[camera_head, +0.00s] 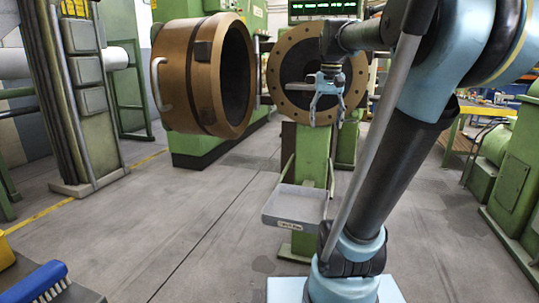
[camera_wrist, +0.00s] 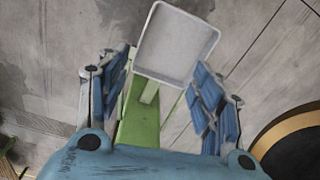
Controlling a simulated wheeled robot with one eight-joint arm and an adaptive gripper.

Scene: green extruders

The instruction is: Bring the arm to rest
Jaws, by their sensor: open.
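My gripper (camera_head: 325,108) hangs pointing down in the head view, in front of the round bronze flange, with its two blue fingers apart and nothing between them. In the wrist view my gripper (camera_wrist: 165,98) also shows open, one finger on each side. Beyond the fingers there, well below, is an empty grey tray (camera_wrist: 178,45) on a green stand. The same tray (camera_head: 283,212) shows in the head view, lower than my gripper and apart from it. My arm is bent, rising on the right and reaching across to the gripper.
A bronze flange (camera_head: 293,62) stands close behind my gripper. A large bronze ring (camera_head: 190,80) is open at its left. A green column (camera_head: 95,150) stands at far left, green machines (camera_head: 515,185) at right. A blue brush (camera_head: 35,283) lies at lower left. The middle floor is clear.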

